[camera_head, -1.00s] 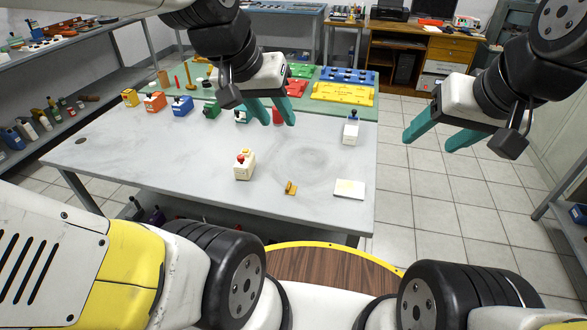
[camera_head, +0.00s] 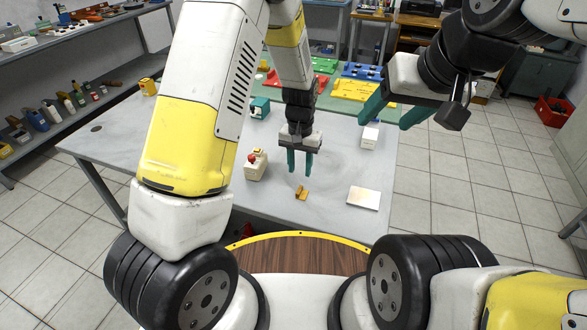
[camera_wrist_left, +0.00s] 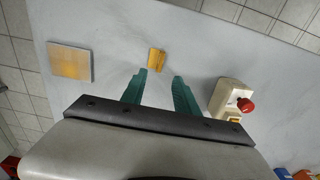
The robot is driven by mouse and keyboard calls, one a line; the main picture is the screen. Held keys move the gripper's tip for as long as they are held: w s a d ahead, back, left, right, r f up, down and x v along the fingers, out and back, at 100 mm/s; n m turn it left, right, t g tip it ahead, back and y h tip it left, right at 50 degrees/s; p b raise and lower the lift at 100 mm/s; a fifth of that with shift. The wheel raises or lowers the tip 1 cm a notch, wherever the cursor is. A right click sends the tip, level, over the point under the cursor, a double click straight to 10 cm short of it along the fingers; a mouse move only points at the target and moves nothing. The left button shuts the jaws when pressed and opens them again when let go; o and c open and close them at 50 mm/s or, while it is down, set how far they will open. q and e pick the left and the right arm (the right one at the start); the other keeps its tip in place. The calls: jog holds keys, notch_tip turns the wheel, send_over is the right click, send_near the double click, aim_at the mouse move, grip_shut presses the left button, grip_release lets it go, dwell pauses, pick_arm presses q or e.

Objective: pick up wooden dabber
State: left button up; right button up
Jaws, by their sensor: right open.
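The wooden dabber (camera_head: 301,192) is a small orange-brown piece on the grey table (camera_head: 240,212) near its front edge. It also shows in the left wrist view (camera_wrist_left: 156,60), just beyond and between the fingertips. My left gripper (camera_head: 300,170) points down above the table, just behind the dabber in the head view. In the left wrist view its green fingers (camera_wrist_left: 158,74) are apart with nothing between them. My right gripper (camera_head: 384,122) is open and empty in the air over the table's right side.
A cream box with a red button (camera_head: 255,165) stands left of the dabber. A flat pale plate (camera_head: 363,198) lies to its right. A white block (camera_head: 371,136) stands behind the plate. Coloured trays (camera_head: 355,90) lie at the back. The table around the dabber is clear.

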aim_at(299, 190)
pick_arm(q)
jog(key=f, duration=0.8)
jog(key=shift+s+f, duration=0.2)
jog(key=shift+f, duration=0.05)
grip_shut()
